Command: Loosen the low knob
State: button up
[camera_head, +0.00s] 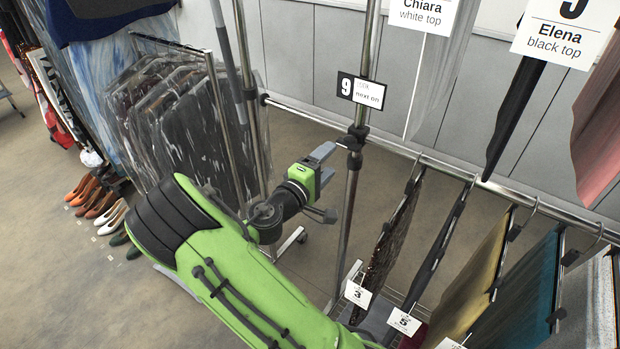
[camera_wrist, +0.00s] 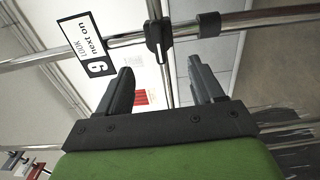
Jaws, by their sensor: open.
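A chrome rack upright (camera_head: 351,190) stands in front of my gripper. It carries a dark clamp (camera_head: 356,132) where the hanging rail meets it and a dark collar (camera_head: 354,160) just below. The wrist view shows the clamp (camera_wrist: 158,34) and, to its right, the lower collar (camera_wrist: 209,24). The lower collar best fits the low knob; I cannot make out a separate knob shape on it. My gripper (camera_head: 329,164) is open and empty, left of the upright. In the wrist view, my fingers (camera_wrist: 161,68) are spread, with the upright beyond their tips, apart from them.
A "9 next on" sign (camera_head: 361,91) hangs on the upright above the clamp. Garments on hangers (camera_head: 480,270) fill the rail at right. Covered clothes (camera_head: 180,125) hang on another rack at left. Shoes (camera_head: 97,205) stand on the floor. Floor at lower left is clear.

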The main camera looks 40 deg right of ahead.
jog(key=v, duration=0.8)
jog(key=shift+a, duration=0.15)
jog(key=shift+s, duration=0.1)
jog(key=s+f+m+g+y, duration=0.4)
jog(key=s+f+m+y, duration=0.15)
jog(key=s+y, duration=0.2)
jog(key=s+a+r+n+t+y, duration=0.1)
jog(key=s+a+r+t+y, duration=0.1)
jog(key=s+a+r+y, duration=0.3)
jog(key=s+a+r+n+t+y, duration=0.1)
jog(key=s+a+r+y, duration=0.4)
jog(key=a, duration=0.6)
jog(key=shift+a+t, duration=0.2)
jog(key=shift+t, duration=0.6)
